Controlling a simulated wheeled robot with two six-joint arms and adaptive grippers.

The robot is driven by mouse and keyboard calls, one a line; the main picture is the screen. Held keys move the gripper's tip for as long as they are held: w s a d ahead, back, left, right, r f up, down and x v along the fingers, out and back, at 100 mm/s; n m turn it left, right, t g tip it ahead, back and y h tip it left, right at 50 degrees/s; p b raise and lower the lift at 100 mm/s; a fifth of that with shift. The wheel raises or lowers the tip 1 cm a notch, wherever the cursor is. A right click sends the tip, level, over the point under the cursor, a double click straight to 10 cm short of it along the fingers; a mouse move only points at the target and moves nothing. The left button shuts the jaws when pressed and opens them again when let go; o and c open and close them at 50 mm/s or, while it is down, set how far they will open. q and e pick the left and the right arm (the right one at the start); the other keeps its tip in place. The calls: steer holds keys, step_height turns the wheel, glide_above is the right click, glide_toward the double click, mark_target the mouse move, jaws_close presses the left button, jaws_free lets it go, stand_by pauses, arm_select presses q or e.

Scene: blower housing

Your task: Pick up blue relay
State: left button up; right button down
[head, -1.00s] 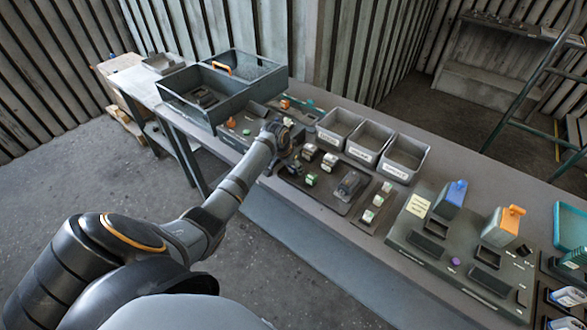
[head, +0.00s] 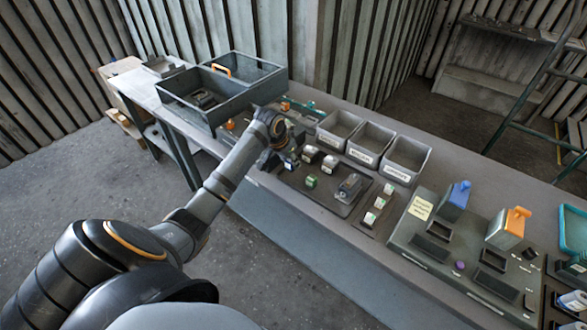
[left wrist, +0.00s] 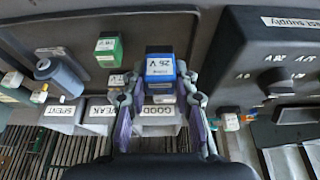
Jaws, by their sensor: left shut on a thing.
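The blue relay (left wrist: 160,68) is a small block with a blue top and a white label, seen in the left wrist view between the fingers of my left gripper (left wrist: 163,92). The fingers are shut on its two sides. In the head view my left gripper (head: 288,157) is at the left end of the dark tray (head: 322,197), and it hides most of the relay. I cannot tell whether the relay is clear of the tray. My right gripper is not in view.
A green relay (left wrist: 108,48) stands close by on the tray, with pale blocks and a grey cylinder (head: 350,186). Three labelled grey bins (head: 372,139) stand behind. A large grey divided box (head: 225,92) is at the left. A panel (head: 455,245) with blue- and orange-handled units is at the right.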

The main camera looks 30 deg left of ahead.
arm_select(q)
steer(key=s+d+r, duration=0.1)
steer(key=s+r, duration=0.2)
steer(key=s, duration=0.2)
steer(key=s+d+r+b, duration=0.1)
steer(key=s+r, duration=0.3)
steer(key=s, duration=0.2)
steer(key=shift+s, duration=0.25)
